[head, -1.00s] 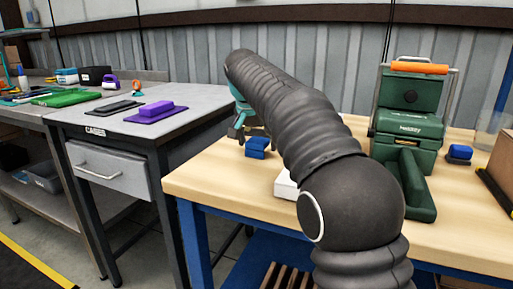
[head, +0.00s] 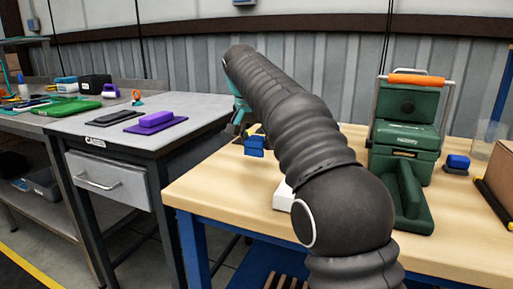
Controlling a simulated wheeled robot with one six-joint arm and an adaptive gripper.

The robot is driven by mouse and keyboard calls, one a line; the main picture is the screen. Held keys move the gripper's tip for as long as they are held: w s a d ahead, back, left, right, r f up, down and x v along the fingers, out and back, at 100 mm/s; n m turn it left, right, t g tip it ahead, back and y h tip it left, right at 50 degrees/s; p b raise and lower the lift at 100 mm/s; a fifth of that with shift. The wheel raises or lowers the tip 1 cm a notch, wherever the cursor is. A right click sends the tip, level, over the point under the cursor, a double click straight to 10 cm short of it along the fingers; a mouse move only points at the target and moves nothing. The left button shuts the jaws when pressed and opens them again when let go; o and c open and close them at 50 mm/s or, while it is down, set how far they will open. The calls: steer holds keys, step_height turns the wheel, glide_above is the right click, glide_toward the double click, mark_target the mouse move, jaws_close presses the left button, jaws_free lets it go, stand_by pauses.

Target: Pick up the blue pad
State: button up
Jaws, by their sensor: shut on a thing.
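A small blue pad (head: 254,145) is at the left part of the wooden table, just under my gripper (head: 246,134). My gripper is shut on the pad, and my dark arm hides part of the grip. The pad looks slightly raised, though the gap under it is hard to see.
A green machine (head: 405,140) with an orange handle stands on the wooden table (head: 230,192). A white block (head: 283,196) is partly behind my arm. A grey table at left holds a purple pad (head: 155,118). A brown carton (head: 499,172) is at the right edge.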

steer(key=s+d+r, duration=0.1)
steer(key=d+r, duration=0.6)
steer(key=d, duration=0.4)
steer(key=shift+s+d+p, duration=0.25)
steer(key=shift+p, duration=0.1)
steer(key=shift+r, duration=0.1)
